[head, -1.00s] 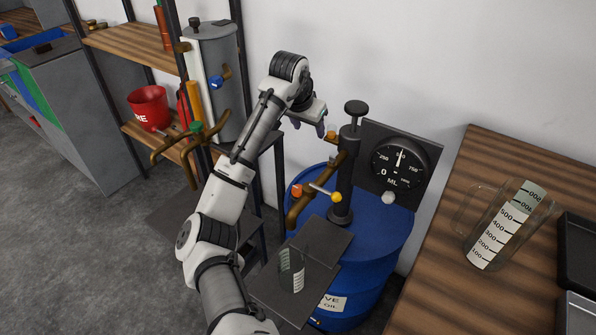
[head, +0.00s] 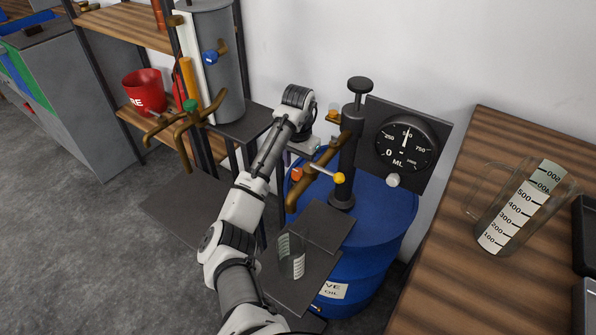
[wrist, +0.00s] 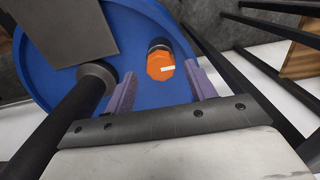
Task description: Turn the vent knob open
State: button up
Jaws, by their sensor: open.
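The vent knob appears as an orange, many-sided cap with a small white label on top of the blue drum, in the wrist view (wrist: 160,66). What looks like the same orange knob shows in the head view (head: 297,174), near the drum's left rim. My gripper (wrist: 159,88) is open, with its purple fingers to either side of the knob's line in the wrist view. The knob lies beyond the fingertips, and nothing is held. In the head view my gripper (head: 303,150) hangs just above the knob, its fingers mostly hidden.
The blue drum (head: 385,225) carries a black pump column (head: 345,165) with a brown spout, a yellow-tipped lever (head: 338,178) and a dial gauge (head: 405,143) close right of my gripper. A glass beaker (head: 291,258) stands on the dark plate in front. A shelf rack stands left.

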jog(key=shift+f, duration=0.9)
jog(key=c, duration=1)
jog(key=shift+o, duration=0.2)
